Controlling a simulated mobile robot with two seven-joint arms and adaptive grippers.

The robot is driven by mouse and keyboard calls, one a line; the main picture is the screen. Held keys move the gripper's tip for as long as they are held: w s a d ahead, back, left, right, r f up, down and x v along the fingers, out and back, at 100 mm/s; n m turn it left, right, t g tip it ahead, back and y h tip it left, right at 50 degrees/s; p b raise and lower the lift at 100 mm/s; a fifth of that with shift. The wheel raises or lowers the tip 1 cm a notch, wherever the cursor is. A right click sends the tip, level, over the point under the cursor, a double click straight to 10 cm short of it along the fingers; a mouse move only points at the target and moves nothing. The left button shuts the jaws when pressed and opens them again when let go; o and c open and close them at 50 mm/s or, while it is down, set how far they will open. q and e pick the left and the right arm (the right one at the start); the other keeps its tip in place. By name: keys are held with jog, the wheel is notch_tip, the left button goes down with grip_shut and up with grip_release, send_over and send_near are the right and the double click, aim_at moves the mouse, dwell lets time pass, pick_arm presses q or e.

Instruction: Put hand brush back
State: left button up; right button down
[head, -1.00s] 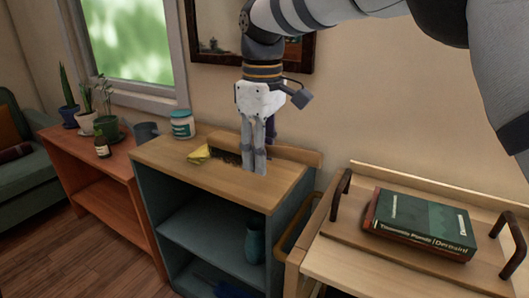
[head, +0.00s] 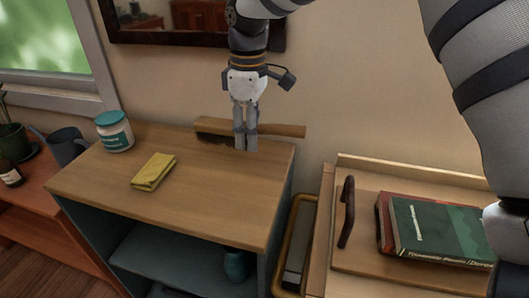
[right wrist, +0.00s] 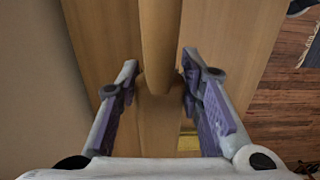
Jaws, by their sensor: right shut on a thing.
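The hand brush (head: 279,130) has a long light wooden handle and back with dark bristles at its left end. It lies along the back edge of the wooden cabinet top (head: 215,185), near the wall; I cannot tell whether it rests on the top or hangs just above it. My right gripper (head: 245,143) points down and is shut on the brush near its middle, hiding part of it. In the right wrist view the brush's wooden handle (right wrist: 158,45) runs up between the two fingers (right wrist: 158,100). My left gripper is not in view.
A folded yellow cloth (head: 153,171) and a white jar with a teal lid (head: 114,132) are on the cabinet top. A green book (head: 440,230) on a red one lies on a wooden tray (head: 365,255) at right. The cabinet top's front right is clear.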

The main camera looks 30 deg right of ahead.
jog(key=d+f, duration=0.1)
jog(key=f, duration=0.1)
jog(key=s+d+f, duration=0.1)
jog(key=d+f, duration=0.1)
jog(key=shift+d+f, duration=0.1)
notch_tip(320, 180, down, 3)
jog(key=shift+f, duration=0.1)
jog(key=shift+w, duration=0.1)
jog(key=c, duration=1.1)
grip_release()
notch_tip(320, 180, up, 12)
